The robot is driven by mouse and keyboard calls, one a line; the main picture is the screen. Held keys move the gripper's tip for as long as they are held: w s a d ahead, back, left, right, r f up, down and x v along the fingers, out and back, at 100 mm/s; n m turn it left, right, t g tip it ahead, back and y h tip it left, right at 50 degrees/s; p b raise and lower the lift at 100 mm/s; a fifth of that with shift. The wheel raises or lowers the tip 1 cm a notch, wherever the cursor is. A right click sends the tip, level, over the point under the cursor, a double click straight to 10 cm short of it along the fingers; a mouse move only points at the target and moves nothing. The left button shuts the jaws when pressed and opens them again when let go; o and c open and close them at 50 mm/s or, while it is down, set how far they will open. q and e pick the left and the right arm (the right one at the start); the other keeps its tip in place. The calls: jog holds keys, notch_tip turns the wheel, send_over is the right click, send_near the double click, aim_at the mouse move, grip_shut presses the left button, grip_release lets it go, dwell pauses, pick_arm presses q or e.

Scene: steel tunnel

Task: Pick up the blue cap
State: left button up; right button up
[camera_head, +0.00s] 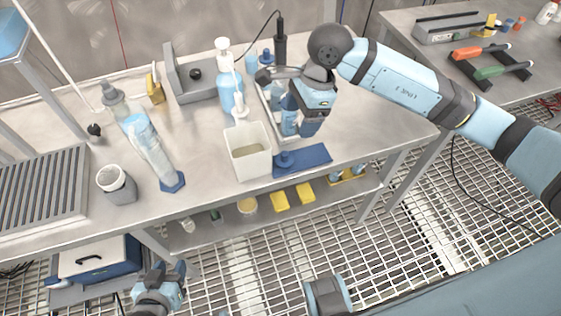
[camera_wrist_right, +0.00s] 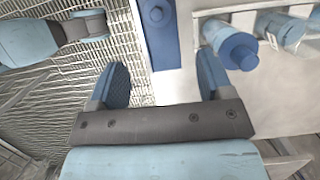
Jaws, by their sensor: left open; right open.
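The blue cap (camera_head: 284,159) is a small round piece at the left end of a flat dark-blue mat (camera_head: 313,157) on the bench's front edge. In the right wrist view the cap (camera_wrist_right: 156,14) shows near the top edge, on the mat (camera_wrist_right: 166,55). My right gripper (camera_head: 301,124) is open and empty, pointing down above the bench, just behind the mat. In the wrist view its fingers (camera_wrist_right: 165,78) stand apart, with the cap beyond them. My left gripper (camera_head: 160,274) is open and empty, low in front of the bench.
A white open bin (camera_head: 248,151) stands just left of the mat. A tray with blue-capped bottles (camera_wrist_right: 237,50) lies close beside my right gripper. The bench's right part is clear.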

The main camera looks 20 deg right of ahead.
aim_at(285, 153)
jog(key=x, duration=1.1)
jog(key=shift+s+a+f, duration=0.15)
jog(key=shift+s+a, duration=0.15)
jog(key=shift+a, duration=0.05)
jog(key=shift+a+f, duration=0.1)
jog(key=shift+f, duration=0.35)
jog(key=shift+c, duration=0.4)
grip_shut()
